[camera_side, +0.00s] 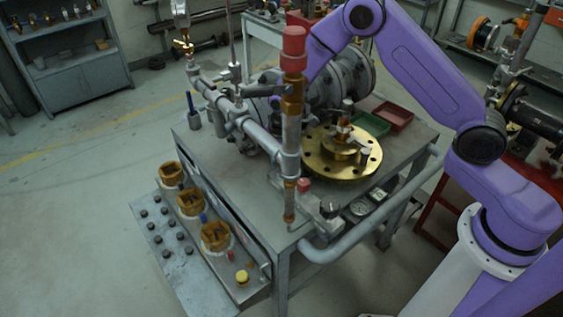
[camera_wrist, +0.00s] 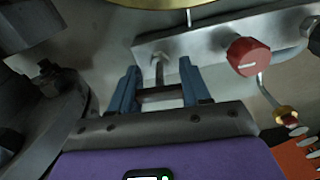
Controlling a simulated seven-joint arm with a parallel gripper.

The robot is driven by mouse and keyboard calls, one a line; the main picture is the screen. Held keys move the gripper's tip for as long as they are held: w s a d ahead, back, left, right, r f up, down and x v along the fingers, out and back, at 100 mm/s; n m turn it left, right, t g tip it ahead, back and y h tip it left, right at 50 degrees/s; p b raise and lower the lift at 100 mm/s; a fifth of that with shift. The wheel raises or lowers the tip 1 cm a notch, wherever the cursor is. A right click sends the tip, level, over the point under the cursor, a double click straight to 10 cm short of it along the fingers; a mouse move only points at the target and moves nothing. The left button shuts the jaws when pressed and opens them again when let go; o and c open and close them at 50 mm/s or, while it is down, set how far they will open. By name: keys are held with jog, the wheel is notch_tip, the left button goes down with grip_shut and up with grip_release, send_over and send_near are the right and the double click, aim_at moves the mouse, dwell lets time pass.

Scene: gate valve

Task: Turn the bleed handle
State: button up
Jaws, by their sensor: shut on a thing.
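In the wrist view my gripper (camera_wrist: 159,80) shows two blue fingers with a gap between them. The handle's lower end is hard to make out against the dark bar between the fingers. A red round knob (camera_wrist: 248,57) sits on the block just right of the fingers. In the side view my purple arm reaches down behind the upright pipe with the red cap (camera_side: 293,45); the fingertips cannot be made out there.
A grey pipe (camera_side: 258,135) crosses the steel table (camera_side: 220,165). A brass flange (camera_side: 345,170), a green tray (camera_side: 372,124) and a red tray (camera_side: 396,113) lie right of it. A low shelf with several brass parts (camera_side: 217,237) stands at the front left.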

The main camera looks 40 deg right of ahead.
jog(key=o, duration=1.1)
jog(key=shift+c, duration=0.2)
jog(key=shift+r, duration=0.1)
notch_tip(320, 180, up, 17)
jog(key=shift+r, duration=0.15)
jog(key=s+r+m, duration=0.1)
jog(key=s+r, duration=0.1)
jog(key=s, duration=0.7)
jog(key=s+r+m, duration=0.1)
jog(key=s+r, duration=0.1)
jog(key=s, duration=0.7)
jog(key=s+d+m, duration=0.1)
jog(key=s+d, duration=0.2)
jog(key=s, duration=0.5)
jog(key=s+d+f+m, duration=0.1)
jog(key=s+d, duration=0.3)
jog(key=s, duration=0.3)
jog(key=shift+s+d, duration=0.25)
jog(key=shift+s, duration=0.1)
